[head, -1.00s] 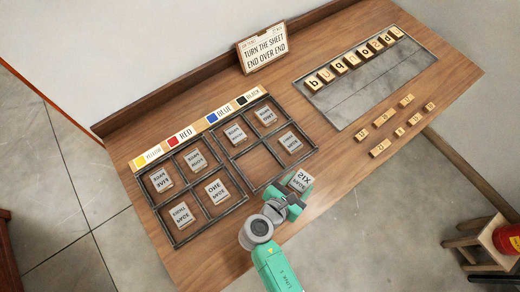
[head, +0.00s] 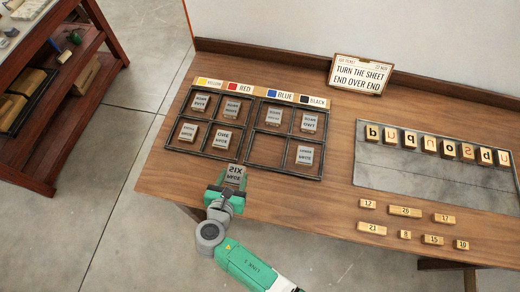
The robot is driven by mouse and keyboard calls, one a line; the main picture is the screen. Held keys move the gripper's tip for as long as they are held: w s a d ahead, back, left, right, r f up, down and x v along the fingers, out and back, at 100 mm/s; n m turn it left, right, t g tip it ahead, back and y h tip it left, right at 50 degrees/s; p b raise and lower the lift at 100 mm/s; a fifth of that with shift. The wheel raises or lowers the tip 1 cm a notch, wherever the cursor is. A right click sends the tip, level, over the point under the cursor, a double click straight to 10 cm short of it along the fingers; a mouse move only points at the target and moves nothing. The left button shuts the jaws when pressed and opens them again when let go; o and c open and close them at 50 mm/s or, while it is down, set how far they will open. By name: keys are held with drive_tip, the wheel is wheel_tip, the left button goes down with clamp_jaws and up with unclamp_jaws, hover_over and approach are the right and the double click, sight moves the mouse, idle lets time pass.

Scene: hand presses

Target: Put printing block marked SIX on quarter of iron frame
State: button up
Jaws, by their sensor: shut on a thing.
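My gripper (head: 229,187) is shut on the printing block marked SIX (head: 235,173), a grey block whose lettering looks mirrored. I hold it just in front of the iron frame's (head: 284,171) near edge, near where its two halves meet. How high it is above the table is hard to tell. The frame's left half has a block in each quarter. The right half has blocks at back left (head: 273,117), back right (head: 309,123) and front right (head: 305,155). Its front left quarter (head: 264,148) is empty, showing bare wood, slightly behind and right of my block.
Colour labels (head: 260,92) line the frame's back edge. A sign (head: 360,74) reading "TURN THE SHEET END OVER END" stands behind. At right are a grey tray (head: 385,178) of letter blocks and several small number blocks (head: 405,211). A red shelf unit (head: 75,115) stands far left.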

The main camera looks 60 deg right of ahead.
drive_tip(key=shift+w+a, duration=0.1)
drive_tip(key=shift+d, duration=0.4)
drive_tip(key=b, duration=0.1)
hover_over(266, 154)
drive_tip(key=a, duration=0.1)
drive_tip(key=shift+w+f, duration=0.1)
drive_tip(key=shift+f, duration=0.6)
drive_tip(key=shift+s+d, duration=0.25)
drive_tip(key=shift+d, duration=0.3)
wheel_tip(266, 154, down, 4)
drive_tip(key=shift+a+r+b, duration=0.1)
drive_tip(key=shift+r+b, duration=0.15)
drive_tip(key=shift+b, duration=0.75)
drive_tip(key=shift+w, duration=0.1)
drive_tip(key=shift+f, duration=0.2)
drive_tip(key=o, duration=1)
